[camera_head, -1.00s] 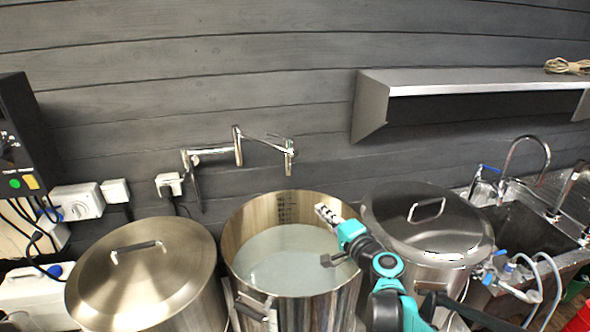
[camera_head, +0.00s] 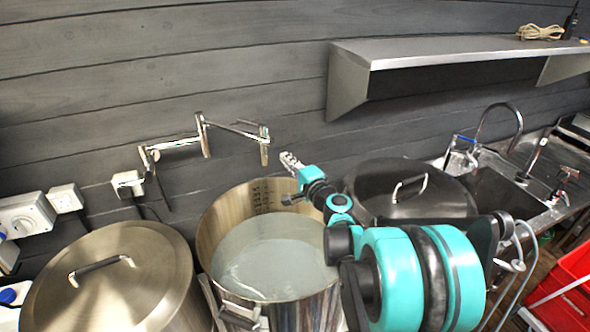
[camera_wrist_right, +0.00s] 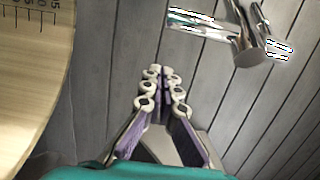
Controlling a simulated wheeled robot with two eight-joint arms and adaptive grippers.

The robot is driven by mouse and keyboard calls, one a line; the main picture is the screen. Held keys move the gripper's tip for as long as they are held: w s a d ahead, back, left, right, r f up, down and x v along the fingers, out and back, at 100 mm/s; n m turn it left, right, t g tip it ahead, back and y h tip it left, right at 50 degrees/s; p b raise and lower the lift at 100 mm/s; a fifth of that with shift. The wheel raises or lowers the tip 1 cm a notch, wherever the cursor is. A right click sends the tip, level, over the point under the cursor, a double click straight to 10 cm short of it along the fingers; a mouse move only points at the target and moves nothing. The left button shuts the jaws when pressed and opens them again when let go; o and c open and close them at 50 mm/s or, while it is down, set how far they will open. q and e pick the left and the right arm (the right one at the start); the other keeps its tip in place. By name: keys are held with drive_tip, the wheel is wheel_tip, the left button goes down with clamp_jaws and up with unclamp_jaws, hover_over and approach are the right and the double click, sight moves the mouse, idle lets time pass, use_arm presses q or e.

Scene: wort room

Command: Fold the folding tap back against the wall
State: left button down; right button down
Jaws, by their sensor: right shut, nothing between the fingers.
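The chrome folding tap (camera_head: 203,135) is mounted on the grey plank wall and reaches out to the right in two jointed sections. Its spout end (camera_head: 264,146) hangs at the right, near the back of the open pot. My right gripper (camera_head: 288,160) is shut and empty, just right of the spout end and a little lower. In the right wrist view the shut fingers (camera_wrist_right: 160,75) point toward the wall. The tap's end (camera_wrist_right: 248,48) is up and to the right there, apart from the fingers. My left gripper is not in view.
The open pot (camera_head: 209,240) of liquid stands below the tap. Lidded pots stand to its left (camera_head: 120,265) and right (camera_head: 430,190). A steel shelf (camera_head: 440,50) juts from the wall at upper right. A sink (camera_head: 500,195) is at right.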

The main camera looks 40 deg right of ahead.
drive_tip(key=a, duration=0.2)
drive_tip(key=w+a, duration=0.1)
drive_tip(key=shift+a, duration=0.35)
drive_tip(key=shift+s+a, duration=0.1)
drive_tip(key=shift+s, duration=0.05)
